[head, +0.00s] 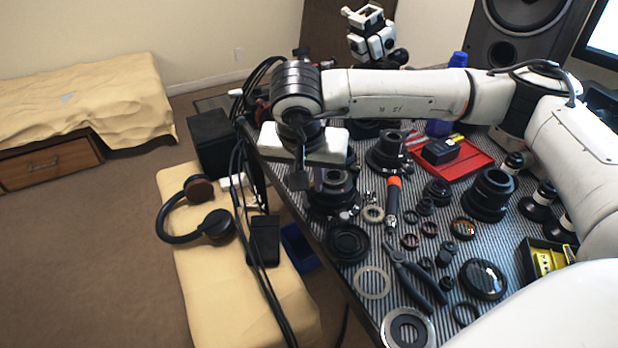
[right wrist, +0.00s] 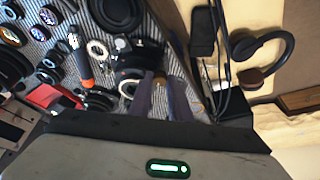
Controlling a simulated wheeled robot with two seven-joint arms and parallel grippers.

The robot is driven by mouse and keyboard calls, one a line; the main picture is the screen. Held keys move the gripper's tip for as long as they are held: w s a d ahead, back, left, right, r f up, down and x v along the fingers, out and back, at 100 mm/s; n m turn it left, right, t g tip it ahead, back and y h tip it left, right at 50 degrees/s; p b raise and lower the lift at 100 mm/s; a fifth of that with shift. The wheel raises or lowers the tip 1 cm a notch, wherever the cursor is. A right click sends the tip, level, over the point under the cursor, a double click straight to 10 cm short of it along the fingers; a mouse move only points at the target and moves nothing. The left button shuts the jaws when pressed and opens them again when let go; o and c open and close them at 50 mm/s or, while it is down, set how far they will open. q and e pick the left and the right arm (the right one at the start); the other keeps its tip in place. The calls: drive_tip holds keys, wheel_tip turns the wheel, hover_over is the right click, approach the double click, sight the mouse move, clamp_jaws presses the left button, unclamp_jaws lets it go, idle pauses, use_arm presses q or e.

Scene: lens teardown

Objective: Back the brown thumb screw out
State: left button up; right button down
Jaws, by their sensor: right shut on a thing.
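My right gripper (head: 300,182) points down at the table's left edge, against the side of a dark lens assembly (head: 334,188). In the right wrist view its two dark fingers (right wrist: 160,82) are closed together beside the lens assembly (right wrist: 128,62). A small brownish bit shows between the fingertips, which I take as the brown thumb screw (right wrist: 159,77); the fingers hide most of it. In the head view the screw is hidden behind the gripper. I cannot tell how far the screw sits in its hole. My left gripper is not in view.
An orange-handled screwdriver (head: 394,198), pliers (head: 415,278), rings and several lens parts crowd the striped mat. A red tray (head: 478,168) lies farther back. Black cables (head: 243,205) hang by the table's left edge. Headphones (head: 190,225) lie on a yellow bench (head: 190,300) below.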

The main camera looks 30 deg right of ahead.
drive_tip(key=c, duration=1.6)
unclamp_jaws()
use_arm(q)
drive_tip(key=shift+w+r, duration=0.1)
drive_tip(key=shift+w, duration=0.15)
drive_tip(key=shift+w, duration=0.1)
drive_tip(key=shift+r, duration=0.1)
